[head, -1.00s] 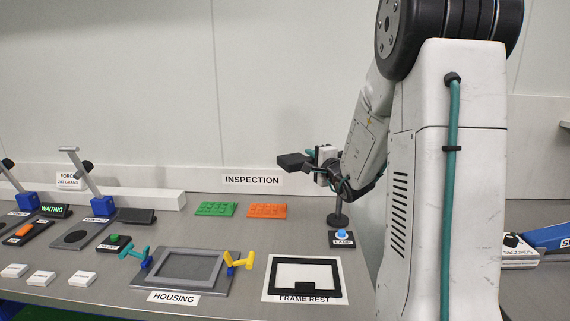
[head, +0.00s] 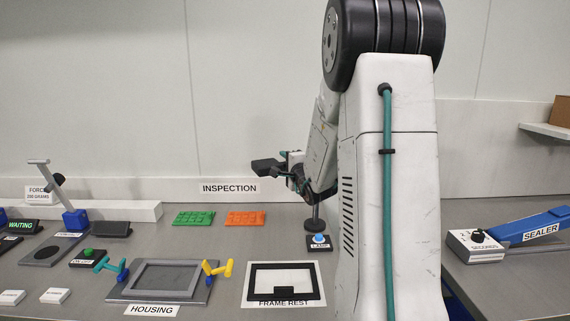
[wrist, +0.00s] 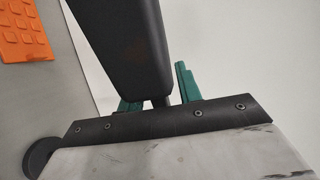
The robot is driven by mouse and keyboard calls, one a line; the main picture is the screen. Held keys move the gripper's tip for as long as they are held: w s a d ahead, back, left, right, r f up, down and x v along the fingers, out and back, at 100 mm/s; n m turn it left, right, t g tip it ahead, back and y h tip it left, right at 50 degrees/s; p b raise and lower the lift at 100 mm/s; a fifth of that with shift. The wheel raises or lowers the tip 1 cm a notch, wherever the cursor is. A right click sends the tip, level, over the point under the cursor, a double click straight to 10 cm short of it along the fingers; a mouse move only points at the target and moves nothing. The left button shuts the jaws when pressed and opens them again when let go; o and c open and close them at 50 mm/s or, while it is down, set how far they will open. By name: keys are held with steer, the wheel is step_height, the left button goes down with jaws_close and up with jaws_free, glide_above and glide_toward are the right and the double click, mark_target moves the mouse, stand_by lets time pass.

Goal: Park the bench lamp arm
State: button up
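The bench lamp has a dark head (head: 267,168) that points left and a round black base (head: 312,225) on the bench. My gripper (head: 297,168) is at the lamp just right of its head; my arm hides much of the lamp's arm. In the wrist view the lamp head (wrist: 122,45) fills the upper middle. My gripper's two green fingers (wrist: 158,96) lie on either side of a thin dark rod (wrist: 160,101) below the head. I cannot tell whether they press on it. A small box with a blue button (head: 319,239) stands in front of the lamp base.
The frame rest (head: 284,283) and the housing fixture (head: 165,280), with teal and yellow clamps, lie at the front. Green (head: 194,218) and orange (head: 245,218) plates lie behind them. The sealer (head: 530,232) stands at the right. Bare bench lies between the plates and housing.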

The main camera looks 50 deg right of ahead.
steer(key=v, duration=0.7)
steer(key=shift+s+a, duration=0.15)
steer(key=shift+s, duration=0.2)
